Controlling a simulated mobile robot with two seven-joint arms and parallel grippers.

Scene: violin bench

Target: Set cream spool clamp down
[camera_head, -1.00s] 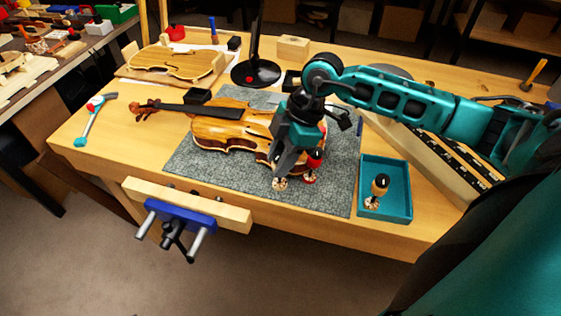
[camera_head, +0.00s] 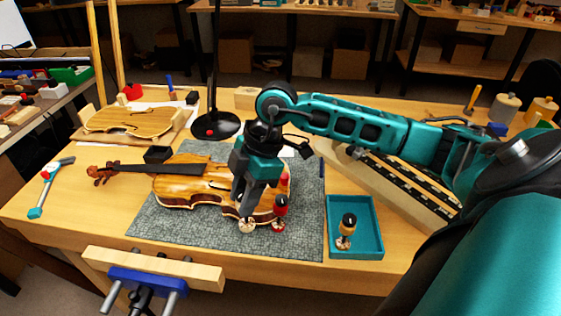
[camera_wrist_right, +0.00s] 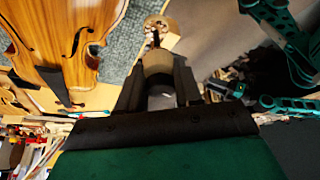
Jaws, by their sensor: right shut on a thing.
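My right gripper (camera_head: 243,205) points down at the lower edge of the violin (camera_head: 185,185), shut on the cream spool clamp (camera_head: 247,226). Its pale disc shows below the fingertips, over the grey mat; whether it touches the mat I cannot tell. The fingers hide most of the clamp. In the right wrist view, the clamp's round disc (camera_wrist_right: 157,24) shows beyond the fingers, beside the violin (camera_wrist_right: 65,40). A red spool clamp (camera_head: 280,208) stands just right of the gripper at the violin's edge. My left gripper is not in view.
A teal tray (camera_head: 331,246) right of the mat (camera_head: 170,234) holds a black and orange spool clamp (camera_head: 348,225). A blue vise (camera_head: 140,284) is on the bench's front edge. A black stand (camera_head: 216,126) rises behind the violin. The mat's front strip is clear.

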